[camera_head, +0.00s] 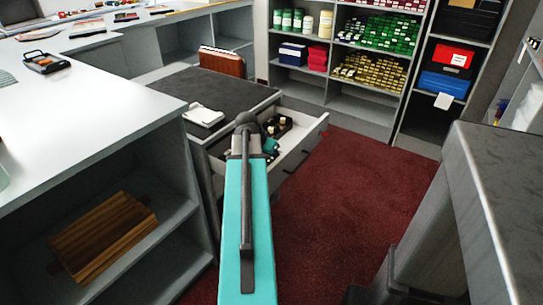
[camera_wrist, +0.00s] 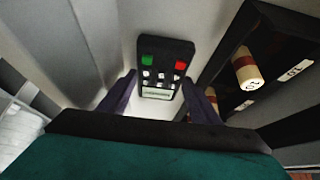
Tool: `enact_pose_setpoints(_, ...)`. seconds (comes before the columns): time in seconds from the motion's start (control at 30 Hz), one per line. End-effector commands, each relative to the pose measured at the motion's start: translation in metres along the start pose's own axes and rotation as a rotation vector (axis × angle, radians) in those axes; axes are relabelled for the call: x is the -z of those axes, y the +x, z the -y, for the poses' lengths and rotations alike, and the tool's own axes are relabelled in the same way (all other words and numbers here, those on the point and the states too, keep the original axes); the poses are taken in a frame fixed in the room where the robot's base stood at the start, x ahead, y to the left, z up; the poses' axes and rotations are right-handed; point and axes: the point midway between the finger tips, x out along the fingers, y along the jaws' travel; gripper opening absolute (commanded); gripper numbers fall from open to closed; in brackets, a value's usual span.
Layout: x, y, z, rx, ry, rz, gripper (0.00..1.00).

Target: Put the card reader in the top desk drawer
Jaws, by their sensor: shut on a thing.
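The card reader (camera_wrist: 160,70) is a dark handheld unit with a green key, a red key and several white keys. In the wrist view it sits between the two fingers of my gripper (camera_wrist: 160,97), which is shut on it. Behind it is the pale inside of the top desk drawer (camera_wrist: 90,35). In the head view the drawer (camera_head: 312,137) is pulled open under the dark desk top (camera_head: 220,88). My arm covers part of the drawer there and hides the card reader. I cannot tell whether the reader touches the drawer floor.
A dark tray (camera_wrist: 245,45) with a cream and red roll (camera_wrist: 245,70) lies right of the reader in the wrist view. A white pad (camera_head: 203,115) and a brown case (camera_head: 222,61) are on the desk. A black device (camera_head: 46,62) lies on the white counter (camera_head: 100,110).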

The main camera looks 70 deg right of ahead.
Motion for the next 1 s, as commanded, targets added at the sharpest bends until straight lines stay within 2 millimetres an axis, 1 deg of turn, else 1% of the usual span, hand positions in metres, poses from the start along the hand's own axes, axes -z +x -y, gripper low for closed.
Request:
enact_pose_setpoints(0.03,0.001,-0.001,0.0,0.0,0.0,-0.001,0.22)
enact_pose_setpoints(0.07,0.0,0.0,0.0,0.0,0.0,0.0,0.61)
enact_pose_setpoints(0.1,0.0,0.0,0.0,0.0,0.0,0.0,0.65)
enact_pose_setpoints(0.4,0.001,-0.001,0.0,0.0,0.001,0.0,0.65)
enact_pose_setpoints(0.57,0.004,-0.006,0.0,0.0,0.001,0.0,0.65)
enact_pose_setpoints(0.67,0.009,-0.014,0.0,0.0,0.001,-0.001,0.65)
enact_pose_setpoints(0.77,0.007,-0.024,-0.001,0.001,0.001,-0.001,0.65)
enact_pose_setpoints(1.0,0.007,-0.059,-0.001,0.001,0.001,-0.002,0.65)
